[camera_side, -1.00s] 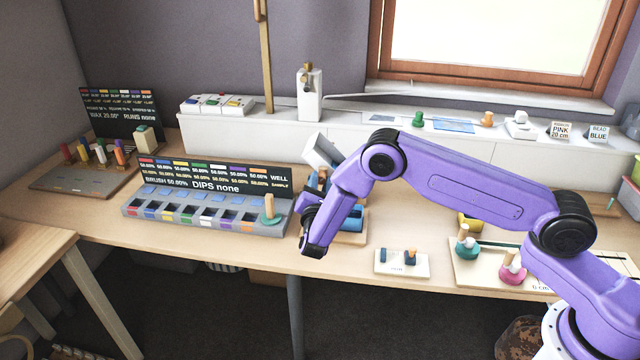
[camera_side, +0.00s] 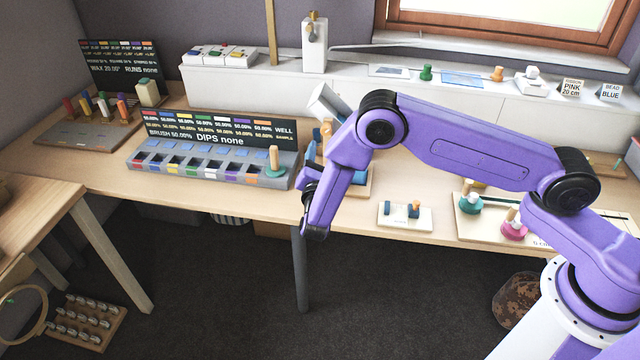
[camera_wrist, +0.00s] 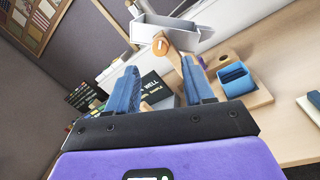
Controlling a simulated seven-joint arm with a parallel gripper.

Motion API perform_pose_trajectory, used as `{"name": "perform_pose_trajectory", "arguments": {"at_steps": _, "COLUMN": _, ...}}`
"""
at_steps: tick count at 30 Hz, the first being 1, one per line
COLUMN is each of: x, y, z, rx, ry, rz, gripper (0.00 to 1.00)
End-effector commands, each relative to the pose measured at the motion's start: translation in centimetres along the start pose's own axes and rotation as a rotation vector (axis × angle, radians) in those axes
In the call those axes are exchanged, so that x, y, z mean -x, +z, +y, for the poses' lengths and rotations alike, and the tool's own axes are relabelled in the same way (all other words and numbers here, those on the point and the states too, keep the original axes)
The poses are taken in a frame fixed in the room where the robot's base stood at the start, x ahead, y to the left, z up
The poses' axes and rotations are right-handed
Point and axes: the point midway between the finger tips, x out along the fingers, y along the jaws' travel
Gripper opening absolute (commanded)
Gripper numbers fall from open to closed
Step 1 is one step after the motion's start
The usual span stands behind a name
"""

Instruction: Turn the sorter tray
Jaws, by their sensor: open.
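The sorter tray, as I take it, is a grey, tilted open trough (camera_side: 329,102) on a wooden stand, just left of my elbow in the side view. In the wrist view the trough (camera_wrist: 172,30) shows beyond the fingertips, with an orange round knob (camera_wrist: 160,44) on the wooden post below it. My gripper (camera_wrist: 160,78) is open and empty, its two blue fingers apart, with the knob ahead of the gap between them. No contact shows. In the side view my own forearm and wrist hide much of the stand.
A blue bin (camera_wrist: 236,78) sits on the stand's wooden base at right. A grey well rack (camera_side: 205,170) with a dark sign (camera_side: 222,130) stands to the left. A small white board (camera_side: 405,216) with blue pieces lies right. The table's front edge is close by.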

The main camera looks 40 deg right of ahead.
Motion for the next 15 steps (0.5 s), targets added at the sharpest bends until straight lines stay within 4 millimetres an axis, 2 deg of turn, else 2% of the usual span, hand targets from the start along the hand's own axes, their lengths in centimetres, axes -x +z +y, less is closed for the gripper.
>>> {"name": "perform_pose_trajectory", "arguments": {"at_steps": 1, "x": 1.2, "y": 0.0, "z": 0.1, "rx": 0.002, "ry": 0.005, "rz": 0.001, "gripper": 0.52}}
{"name": "perform_pose_trajectory", "arguments": {"at_steps": 6, "x": 4.8, "y": 0.0, "z": 0.0, "rx": 0.002, "ry": 0.004, "rz": 0.001, "gripper": 0.52}}
{"name": "perform_pose_trajectory", "arguments": {"at_steps": 15, "x": 9.1, "y": 0.0, "z": 0.0, "rx": 0.002, "ry": 0.001, "rz": 0.000, "gripper": 0.52}}
